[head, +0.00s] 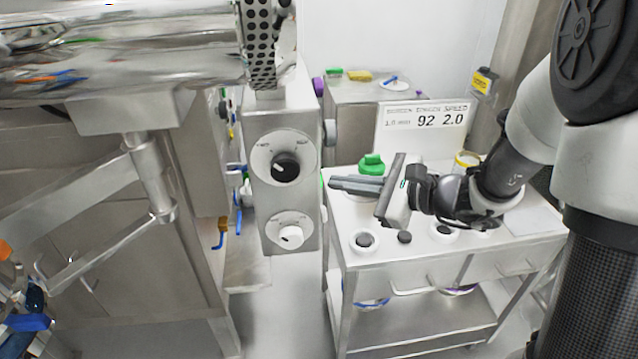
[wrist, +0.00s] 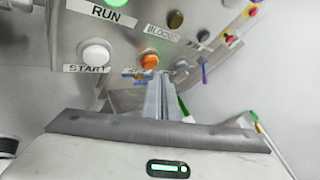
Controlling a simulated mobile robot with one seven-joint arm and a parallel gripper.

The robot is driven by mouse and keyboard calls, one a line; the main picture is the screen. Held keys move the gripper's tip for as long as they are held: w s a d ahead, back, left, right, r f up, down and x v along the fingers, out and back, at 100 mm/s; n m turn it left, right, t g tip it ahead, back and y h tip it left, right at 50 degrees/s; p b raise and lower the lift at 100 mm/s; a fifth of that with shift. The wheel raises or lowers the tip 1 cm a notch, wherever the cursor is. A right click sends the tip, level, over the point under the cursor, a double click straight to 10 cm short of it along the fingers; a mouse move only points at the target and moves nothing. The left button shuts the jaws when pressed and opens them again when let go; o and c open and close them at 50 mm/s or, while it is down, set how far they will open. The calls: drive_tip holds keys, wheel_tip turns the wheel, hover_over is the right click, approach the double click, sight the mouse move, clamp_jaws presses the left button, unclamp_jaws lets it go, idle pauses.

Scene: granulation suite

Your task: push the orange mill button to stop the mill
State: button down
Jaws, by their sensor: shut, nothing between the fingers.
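The orange button (wrist: 149,61) is on a grey panel in the wrist view, just right of the white button marked START. A small label below it is partly covered and I cannot read it. My gripper (wrist: 168,82) is shut and empty. Its fingertips appear just below and right of the orange button in the picture; I cannot tell how much gap is left. In the head view my gripper (head: 334,184) reaches left over the cart, beside the steel column with knobs. The orange button cannot be made out in that view.
The white START button (wrist: 96,54) and a lit green RUN lamp (wrist: 117,2) are near the orange button. The steel control column (head: 288,222) has a black knob (head: 286,167) and a white knob (head: 290,236). A display (head: 425,118) and a green-capped item (head: 371,164) are on the cart (head: 375,275).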

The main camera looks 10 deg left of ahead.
drive_tip(key=shift+a, duration=0.2)
idle(0.6)
drive_tip(key=shift+s+a+b, duration=0.15)
drive_tip(key=shift+a+b, duration=0.1)
drive_tip(key=shift+b, duration=0.05)
drive_tip(key=shift+s+a, duration=0.15)
drive_tip(key=shift+a, duration=0.35)
idle(0.8)
drive_tip(key=shift+d, duration=0.1)
drive_tip(key=shift+w+d, duration=0.3)
drive_tip(key=shift+d, duration=0.5)
drive_tip(key=d, duration=0.2)
drive_tip(key=w+d, duration=0.1)
drive_tip(key=d, duration=0.2)
drive_tip(key=shift+w+b, duration=0.2)
drive_tip(key=shift+b, duration=0.1)
drive_tip(key=shift+a, duration=0.1)
